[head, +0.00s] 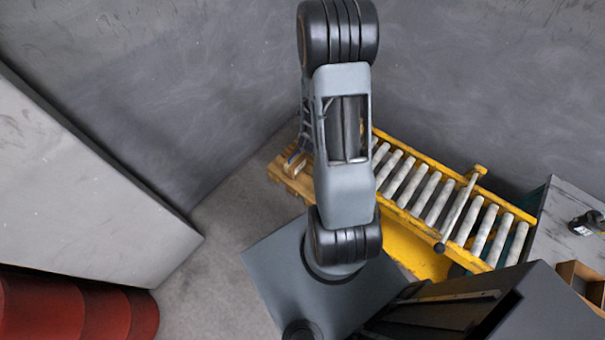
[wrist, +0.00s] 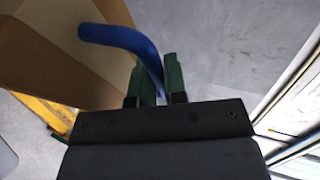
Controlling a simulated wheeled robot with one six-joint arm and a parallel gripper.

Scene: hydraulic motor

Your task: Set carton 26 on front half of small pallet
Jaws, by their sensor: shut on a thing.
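My gripper (wrist: 154,82) shows in the wrist view with its green fingers closed on a curved blue handle (wrist: 118,36). The handle reaches over a brown carton (wrist: 40,55) in the upper left, which appears held by it. No number is readable on the carton. In the head view, a wooden pallet (head: 287,182) lies on the floor left of my arm, partly covered by it. My gripper is mostly hidden behind my arm there.
A yellow roller conveyor (head: 432,198) stands right of the pallet, close to it. Grey walls meet behind. A grey worktop (head: 572,240) is at the right. Red drums (head: 75,310) and a pale panel (head: 80,185) are at the left. Floor between panel and pallet is clear.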

